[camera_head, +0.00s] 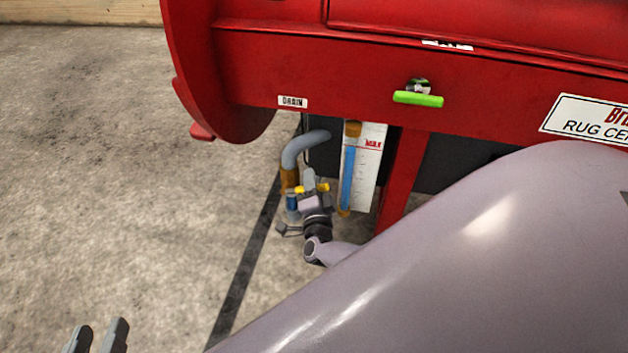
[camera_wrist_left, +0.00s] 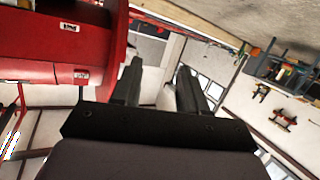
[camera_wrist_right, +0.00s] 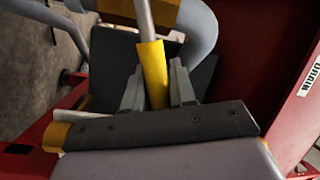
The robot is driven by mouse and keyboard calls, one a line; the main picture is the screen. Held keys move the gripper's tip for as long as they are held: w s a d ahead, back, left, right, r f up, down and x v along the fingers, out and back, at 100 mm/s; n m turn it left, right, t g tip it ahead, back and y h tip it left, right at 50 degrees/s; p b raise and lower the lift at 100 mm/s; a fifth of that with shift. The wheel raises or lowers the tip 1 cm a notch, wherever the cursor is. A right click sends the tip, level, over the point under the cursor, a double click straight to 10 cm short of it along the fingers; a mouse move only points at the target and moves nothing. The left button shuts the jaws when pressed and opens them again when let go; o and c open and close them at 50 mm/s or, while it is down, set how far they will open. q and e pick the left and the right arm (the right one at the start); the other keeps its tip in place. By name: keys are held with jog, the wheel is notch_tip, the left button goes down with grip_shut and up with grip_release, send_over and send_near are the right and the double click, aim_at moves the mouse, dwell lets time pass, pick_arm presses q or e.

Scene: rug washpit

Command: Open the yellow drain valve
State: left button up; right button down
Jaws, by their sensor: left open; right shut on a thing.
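The yellow drain valve handle (camera_head: 322,187) shows beside the grey drain pipe (camera_head: 305,145), below the DRAIN label (camera_head: 293,102) on the red machine. My right gripper (camera_head: 310,178) is at the handle, and my own wrist hides part of the valve in the head view. In the right wrist view, the jaws (camera_wrist_right: 160,88) are shut on the yellow handle sleeve (camera_wrist_right: 153,70), which sits on a grey rod. My left gripper (camera_head: 97,338) is open and empty at the bottom left of the head view, well apart from the valve; its fingers also show in the left wrist view (camera_wrist_left: 158,85).
The red rug centrifuge (camera_head: 350,65) overhangs the valve. A green handle (camera_head: 418,99) sticks out from its front. A white panel with a blue tube (camera_head: 348,180) stands right of the pipe, near a red leg (camera_head: 402,180). Concrete floor (camera_head: 110,180) is clear at left.

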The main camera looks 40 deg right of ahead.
pick_arm(q)
jog(key=shift+w+d+r+n+g+h+p, duration=0.15)
jog(key=shift+d+n+g+p, duration=0.15)
jog(key=shift+d+p, duration=0.2)
jog(key=shift+w+d+f+n+g+h+p, duration=0.1)
jog(key=shift+d+n+g+h+p, duration=0.1)
jog(key=shift+d+g+p, duration=0.25)
pick_arm(e)
jog(key=r+n, duration=0.1)
jog(key=w+n, duration=0.1)
jog(key=shift+a+r+n+g, duration=0.3)
jog(key=shift+r+g, duration=0.05)
jog(key=shift+g, duration=0.05)
jog(key=shift+s, duration=0.1)
jog(key=c, duration=1)
grip_release()
pick_arm(q)
jog(key=shift+s+a, duration=0.1)
pick_arm(e)
jog(key=shift+a+y, duration=0.1)
jog(key=shift+y, duration=0.2)
